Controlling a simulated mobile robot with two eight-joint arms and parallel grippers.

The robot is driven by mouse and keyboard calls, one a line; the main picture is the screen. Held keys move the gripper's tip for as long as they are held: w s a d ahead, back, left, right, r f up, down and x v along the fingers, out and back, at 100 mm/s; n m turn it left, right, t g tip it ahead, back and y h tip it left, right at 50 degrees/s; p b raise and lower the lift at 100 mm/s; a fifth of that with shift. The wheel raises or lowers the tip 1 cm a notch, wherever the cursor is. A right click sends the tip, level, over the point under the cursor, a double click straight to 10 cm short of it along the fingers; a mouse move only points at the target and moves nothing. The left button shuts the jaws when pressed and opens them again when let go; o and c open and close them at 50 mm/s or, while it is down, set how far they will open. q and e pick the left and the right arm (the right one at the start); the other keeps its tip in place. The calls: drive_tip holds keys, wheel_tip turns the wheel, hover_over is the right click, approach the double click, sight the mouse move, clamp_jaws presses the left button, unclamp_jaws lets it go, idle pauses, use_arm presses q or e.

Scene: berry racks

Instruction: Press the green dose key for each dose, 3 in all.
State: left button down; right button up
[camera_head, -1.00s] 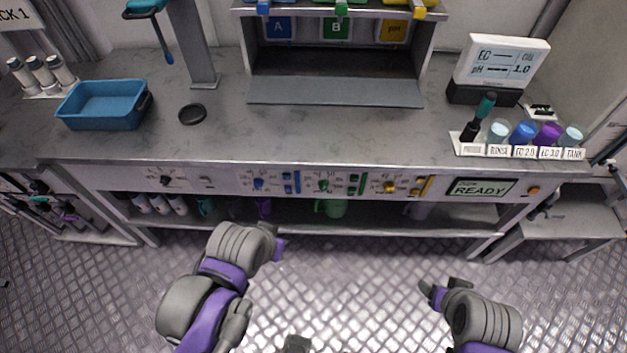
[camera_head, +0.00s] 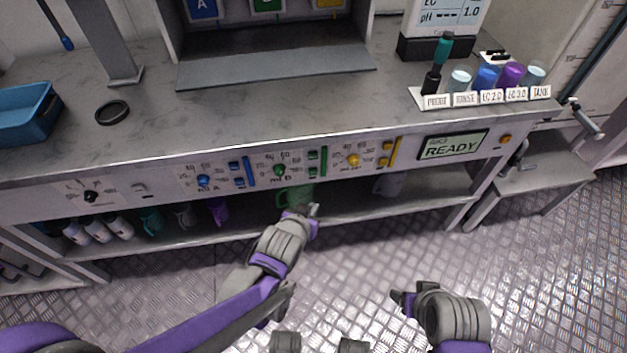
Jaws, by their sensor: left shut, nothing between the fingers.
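The green dose keys (camera_head: 313,162) sit on the front panel (camera_head: 150,188) of the bench, right of the green dial (camera_head: 280,170), with a tall green bar (camera_head: 323,160) beside them. The panel's display (camera_head: 453,146) reads READY, with a smaller line above it too small to read surely. My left gripper (camera_head: 313,211) is shut and empty, below the green keys and apart from the panel, in front of the lower shelf. My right gripper (camera_head: 402,298) is over the floor at the lower right; its jaw opening is unclear.
Blue keys (camera_head: 238,174) and yellow keys (camera_head: 384,155) flank the green ones. A green jug (camera_head: 293,197) stands on the shelf behind my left gripper. A blue tray (camera_head: 25,115) and several labelled cups (camera_head: 487,78) are on the bench. The floor before it is clear.

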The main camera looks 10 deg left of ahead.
sight(313, 171)
use_arm(q)
drive_tip(key=shift+w+d+f+b, duration=0.2)
drive_tip(key=shift+w+d+f, duration=0.15)
drive_tip(key=shift+d+f, duration=0.25)
drive_tip(key=shift+w+d+f+b, duration=0.2)
drive_tip(key=shift+w+d+f, duration=0.15)
drive_tip(key=shift+f, duration=0.3)
use_arm(e)
drive_tip(key=shift+f, duration=0.9)
use_arm(q)
drive_tip(key=w+a+b, duration=0.1)
drive_tip(key=w+a, duration=0.1)
drive_tip(key=w, duration=0.6)
drive_tip(key=shift+w+a, duration=0.2)
use_arm(e)
drive_tip(key=shift+w+f, duration=0.1)
drive_tip(key=shift+f, duration=0.65)
use_arm(q)
drive_tip(key=shift+w, duration=0.1)
drive_tip(key=shift+w+a, duration=0.1)
drive_tip(key=shift+w, duration=0.2)
